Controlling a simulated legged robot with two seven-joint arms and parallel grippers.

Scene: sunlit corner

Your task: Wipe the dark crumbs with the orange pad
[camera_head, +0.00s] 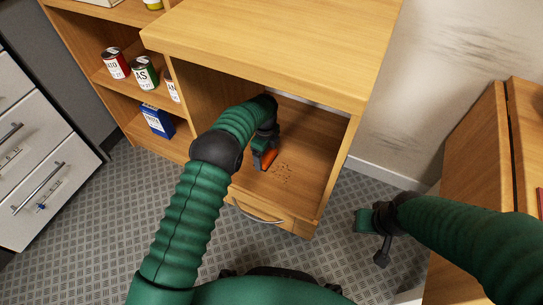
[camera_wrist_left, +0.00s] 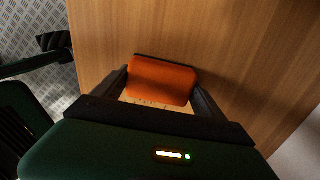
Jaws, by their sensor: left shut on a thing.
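The orange pad (camera_head: 269,158) is inside the open compartment of the wooden cabinet, low over its floor. My left gripper (camera_head: 264,151) is shut on it. In the left wrist view the orange pad (camera_wrist_left: 161,81) sits between the two dark fingers. The dark crumbs (camera_head: 283,172) lie scattered on the compartment floor, just right of the pad in the head view. A few crumbs (camera_wrist_left: 150,104) also show below the pad in the left wrist view. Whether the pad touches the floor is unclear. My right gripper (camera_head: 379,240) hangs over the grey floor, away from the crumbs; its finger opening is unclear.
The cabinet top (camera_head: 270,45) overhangs the compartment, and a side wall (camera_head: 338,165) bounds it at right. Shelves at left hold a red can (camera_head: 116,63), a green can (camera_head: 144,72) and a blue box (camera_head: 157,120). A drawer handle (camera_head: 257,212) lies below the compartment.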

